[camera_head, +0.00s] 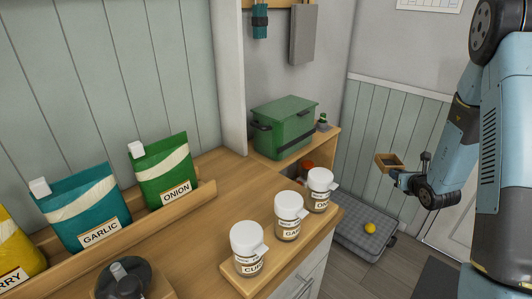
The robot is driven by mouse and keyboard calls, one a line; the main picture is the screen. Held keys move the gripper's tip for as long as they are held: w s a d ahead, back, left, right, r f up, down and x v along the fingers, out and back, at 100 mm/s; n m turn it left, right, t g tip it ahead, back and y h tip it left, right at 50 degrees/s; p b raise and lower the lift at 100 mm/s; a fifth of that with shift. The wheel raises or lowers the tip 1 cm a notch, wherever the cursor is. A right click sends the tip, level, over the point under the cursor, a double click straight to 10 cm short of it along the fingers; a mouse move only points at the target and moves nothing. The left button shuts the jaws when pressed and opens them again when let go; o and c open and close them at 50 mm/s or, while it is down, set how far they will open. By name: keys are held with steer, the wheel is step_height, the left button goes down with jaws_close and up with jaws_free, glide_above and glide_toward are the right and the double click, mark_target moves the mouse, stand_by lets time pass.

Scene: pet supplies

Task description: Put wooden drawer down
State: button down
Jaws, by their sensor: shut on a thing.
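The wooden drawer (389,160) is a small, open-topped brown box with a dark inside. It is at the right of the head view, in the air in front of the panelled wall. My gripper (396,175) is shut on the drawer at its near side. The contact point is small in the picture, so the finger placement is hard to make out. The drawer hangs above and beyond the grey pet bed on the floor, apart from the counter.
A grey pet bed (361,243) with a yellow ball (370,228) lies on the floor. A dark mat (440,283) lies nearer, with bare floor around it.

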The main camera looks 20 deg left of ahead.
steer(key=s+a+r+n+g+y, duration=0.1)
steer(key=a+r+n+g+y, duration=0.2)
steer(key=a, duration=1.1)
step_height(320, 180, up, 9)
steer(key=n+g+y, duration=0.6)
steer(key=n+g, duration=0.3)
steer(key=n, duration=0.1)
glide_above(266, 180)
steer(key=shift+f, duration=3.4)
steer(key=shift+f, duration=0.45)
